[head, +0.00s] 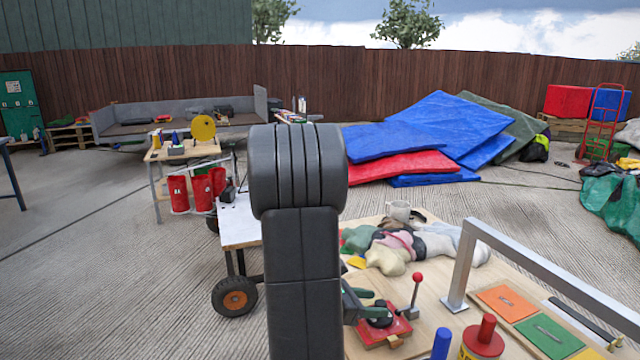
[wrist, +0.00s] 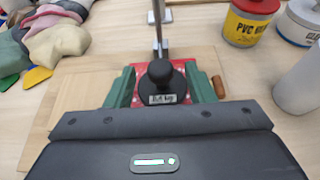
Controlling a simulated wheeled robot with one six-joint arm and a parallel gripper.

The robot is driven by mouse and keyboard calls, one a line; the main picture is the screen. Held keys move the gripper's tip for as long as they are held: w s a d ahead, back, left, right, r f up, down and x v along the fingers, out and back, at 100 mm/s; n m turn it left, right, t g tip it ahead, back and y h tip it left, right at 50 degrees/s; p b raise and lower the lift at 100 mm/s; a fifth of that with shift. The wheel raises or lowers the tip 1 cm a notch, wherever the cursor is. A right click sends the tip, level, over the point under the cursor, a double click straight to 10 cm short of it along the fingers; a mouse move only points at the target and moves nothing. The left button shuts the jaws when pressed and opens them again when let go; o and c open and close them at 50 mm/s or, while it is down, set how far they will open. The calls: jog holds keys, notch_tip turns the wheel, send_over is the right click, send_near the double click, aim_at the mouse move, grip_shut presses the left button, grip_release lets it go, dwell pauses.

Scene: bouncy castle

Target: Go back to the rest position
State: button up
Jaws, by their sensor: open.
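My gripper (head: 372,304) is low over the wooden table (head: 440,230), partly hidden behind my own arm in the head view. In the wrist view its two green fingers (wrist: 162,82) stand apart, one on each side of a round black weight with a knob (wrist: 160,84). The weight carries a small white label and sits on a red plate (head: 394,333). I cannot tell whether the fingers touch it. The weight also shows in the head view (head: 379,316).
A red-knobbed lever (head: 417,283) stands beside the plate. Soft cloth bags (head: 425,245) lie behind. A metal frame (head: 540,270), orange and green panels, a red-lidded PVC tin (wrist: 251,22) and a blue cylinder (head: 441,344) are to the right. A cart stands left.

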aim_at(378, 303)
jog(key=x, duration=0.2)
jog(key=shift+w+d+f, duration=0.1)
jog(key=shift+d+f, duration=0.05)
jog(key=shift+d, duration=0.25)
jog(key=shift+w+d+f, duration=0.1)
jog(key=shift+d+f, duration=0.1)
jog(key=shift+f, duration=0.1)
jog(key=shift+a+r, duration=0.1)
jog(key=shift+r, duration=0.2)
jog(key=shift+f, duration=0.15)
